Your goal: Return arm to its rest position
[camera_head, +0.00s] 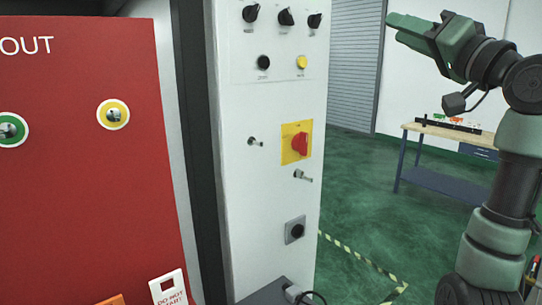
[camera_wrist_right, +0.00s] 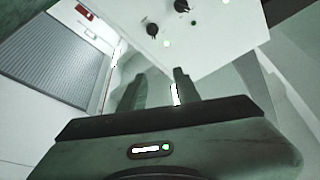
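My right arm (camera_head: 505,205) rises along the right side of the head view. Its green right gripper (camera_head: 396,29) is raised at the upper right and points left, towards the white control cabinet (camera_head: 267,195) but apart from it. In the right wrist view, the two fingers of the right gripper (camera_wrist_right: 160,84) stand apart with nothing between them. The cabinet's knob panel (camera_wrist_right: 205,30) shows beyond the fingers. My left gripper is in neither view.
A red panel (camera_head: 85,190) with key switches fills the left. The cabinet has a red rotary switch (camera_head: 300,144), knobs and toggles. A workbench (camera_head: 455,137) with small items stands behind my right arm. Green floor (camera_head: 365,190) lies open between cabinet and bench.

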